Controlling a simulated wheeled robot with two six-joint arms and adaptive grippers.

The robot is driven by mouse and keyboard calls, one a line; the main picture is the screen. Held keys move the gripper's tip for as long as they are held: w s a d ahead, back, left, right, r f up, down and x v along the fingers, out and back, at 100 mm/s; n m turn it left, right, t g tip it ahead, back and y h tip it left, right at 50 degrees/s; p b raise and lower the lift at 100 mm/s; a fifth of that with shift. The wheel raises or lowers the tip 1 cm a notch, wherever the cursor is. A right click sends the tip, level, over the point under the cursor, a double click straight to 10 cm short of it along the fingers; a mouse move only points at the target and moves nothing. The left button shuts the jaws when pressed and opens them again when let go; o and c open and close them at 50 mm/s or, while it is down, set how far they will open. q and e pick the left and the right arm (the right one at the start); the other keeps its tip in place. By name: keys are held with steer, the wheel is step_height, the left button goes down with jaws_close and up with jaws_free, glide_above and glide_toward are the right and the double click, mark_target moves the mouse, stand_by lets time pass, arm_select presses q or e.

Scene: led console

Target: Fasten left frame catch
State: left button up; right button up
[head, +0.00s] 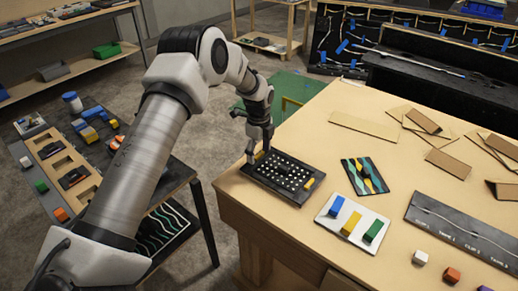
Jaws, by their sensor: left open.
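The black LED panel (284,181) with rows of white dots lies flat near the left corner of the wooden table. A small yellow catch (259,155) is at its left end, partly hidden by my gripper. Another yellow catch (309,184) is at its right end. My left gripper (258,158) points down over the left end of the panel, with its fingertips close to the left catch. It is open. I cannot tell whether a fingertip touches the catch. My right gripper is not in view.
On the table (300,118) a white board with coloured blocks (353,221) and a dark patterned card (364,176) lie right of the panel. Cardboard pieces (446,162) lie farther back. A side bench with parts (70,150) stands at left.

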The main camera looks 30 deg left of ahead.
arm_select(q)
steer(key=shift+c, duration=1.3)
steer(key=c, duration=0.9)
steer(key=shift+n, duration=0.4)
steer(key=n, duration=0.3)
steer(key=shift+d+n, duration=0.2)
steer(key=shift+n, duration=0.2)
steer(key=n, duration=0.4)
steer(key=shift+w+d, duration=0.15)
steer(key=shift+w, duration=0.05)
steer(key=n, duration=0.5)
steer(key=shift+w+d+r, duration=0.1)
steer(key=shift+w+d, duration=0.05)
steer(key=n, duration=0.4)
steer(key=shift+w+p, duration=0.15)
steer(key=shift+p, duration=0.15)
steer(key=shift+n, duration=0.3)
